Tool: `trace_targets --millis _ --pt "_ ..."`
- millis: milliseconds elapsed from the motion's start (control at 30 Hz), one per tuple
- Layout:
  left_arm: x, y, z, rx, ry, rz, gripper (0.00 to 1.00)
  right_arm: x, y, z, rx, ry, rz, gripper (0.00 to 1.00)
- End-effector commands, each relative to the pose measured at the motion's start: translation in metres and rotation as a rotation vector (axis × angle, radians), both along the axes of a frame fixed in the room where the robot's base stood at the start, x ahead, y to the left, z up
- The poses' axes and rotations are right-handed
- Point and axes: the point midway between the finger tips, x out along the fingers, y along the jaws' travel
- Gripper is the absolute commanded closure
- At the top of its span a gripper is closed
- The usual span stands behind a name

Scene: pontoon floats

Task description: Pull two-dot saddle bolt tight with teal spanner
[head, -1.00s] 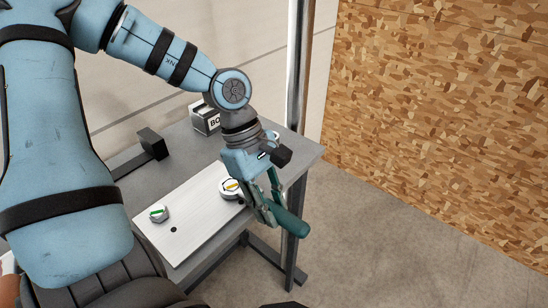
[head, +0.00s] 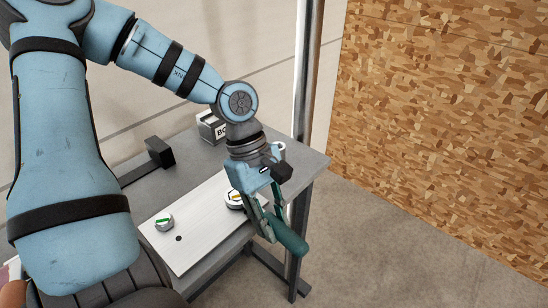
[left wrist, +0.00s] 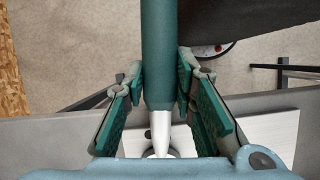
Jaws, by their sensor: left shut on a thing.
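My left gripper (head: 266,214) is shut on the teal spanner (head: 291,239), whose handle sticks out past the table's front right edge. In the left wrist view the teal handle (left wrist: 159,60) runs between the two fingers, and its pale metal shank (left wrist: 160,125) leads down to a head mostly hidden by my gripper. A bolt with a yellow mark (head: 234,200) sits on the white plate (head: 193,252), partly hidden behind the gripper. A bolt with a green mark (head: 164,222) stands clear at the left. I cannot make out dots on either. My right gripper is not in view.
The plate lies on a grey table (head: 307,168) and has a dark hole (head: 178,238). A small labelled box (head: 212,128) and a black block (head: 159,151) stand at the back. A metal post (head: 306,80) rises behind the table. The floor to the right is free.

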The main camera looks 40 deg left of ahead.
Motion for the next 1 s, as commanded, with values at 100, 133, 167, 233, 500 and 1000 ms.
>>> trace_targets --millis 100,133,167,233,500,1000 --pt "0.0 0.0 0.0 0.001 -0.001 -0.002 1.0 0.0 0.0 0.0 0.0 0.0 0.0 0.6" --pt "0.0 0.0 0.0 0.001 -0.001 -0.005 1.0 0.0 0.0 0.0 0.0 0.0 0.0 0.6" --pt "-0.001 0.0 0.0 0.0 -0.001 -0.008 1.0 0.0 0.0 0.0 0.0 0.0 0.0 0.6" --pt "-0.002 0.0 0.0 0.0 -0.002 -0.022 1.0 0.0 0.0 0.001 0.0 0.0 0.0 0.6" --pt "-0.002 0.0 -0.001 0.001 0.0 -0.022 1.0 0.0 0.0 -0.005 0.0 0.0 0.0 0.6" --pt "0.009 0.0 0.012 0.0 -0.002 0.073 1.0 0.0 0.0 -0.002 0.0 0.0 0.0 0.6"
